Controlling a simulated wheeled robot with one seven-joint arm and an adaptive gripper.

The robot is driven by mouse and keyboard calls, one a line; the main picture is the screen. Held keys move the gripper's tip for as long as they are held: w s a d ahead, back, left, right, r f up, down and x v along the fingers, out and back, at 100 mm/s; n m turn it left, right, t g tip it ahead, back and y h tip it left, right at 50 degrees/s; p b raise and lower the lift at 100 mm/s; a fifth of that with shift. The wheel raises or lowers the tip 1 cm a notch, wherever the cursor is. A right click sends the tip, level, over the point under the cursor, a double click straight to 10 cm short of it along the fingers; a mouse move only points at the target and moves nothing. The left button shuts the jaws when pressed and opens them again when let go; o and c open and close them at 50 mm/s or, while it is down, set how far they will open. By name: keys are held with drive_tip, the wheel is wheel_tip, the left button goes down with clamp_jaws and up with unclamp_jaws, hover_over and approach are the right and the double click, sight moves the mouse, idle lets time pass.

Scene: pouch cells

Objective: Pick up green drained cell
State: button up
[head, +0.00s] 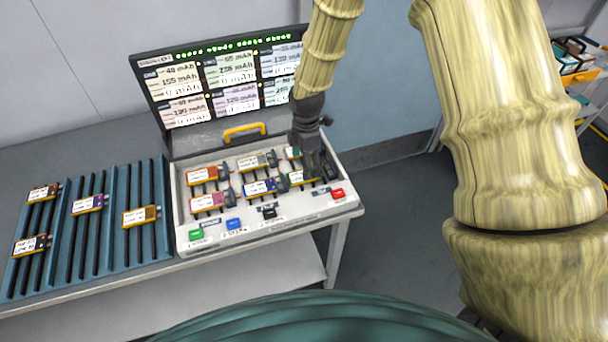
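My gripper (316,168), dark grey, points down over the right-hand column of cells in the white test station (345,208). Its fingers are small and dark here, and I cannot tell whether they are open or hold anything. A cell with a teal-green edge (292,153) sits in the back right slot, partly hidden behind my gripper. A cell with a white label and greenish-yellow edge (298,178) lies in the front right slot, beside the fingers. A grey-green cell (255,162) is in the back middle slot. Which one is the green drained cell is not clear.
Orange (203,175), magenta (207,202) and blue (260,187) cells fill other slots. The raised lid carries a screen (231,67) of mAh readings and a yellow handle (245,132). Blue racks (116,185) with several cells stand left. Coloured buttons line the station's front.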

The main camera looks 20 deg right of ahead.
drive_tip(key=shift+a+f+p, duration=0.15)
drive_tip(key=shift+f+p, duration=0.75)
drive_tip(key=shift+f, duration=1.35)
drive_tip(key=shift+c, duration=0.2)
drive_tip(key=c, duration=1)
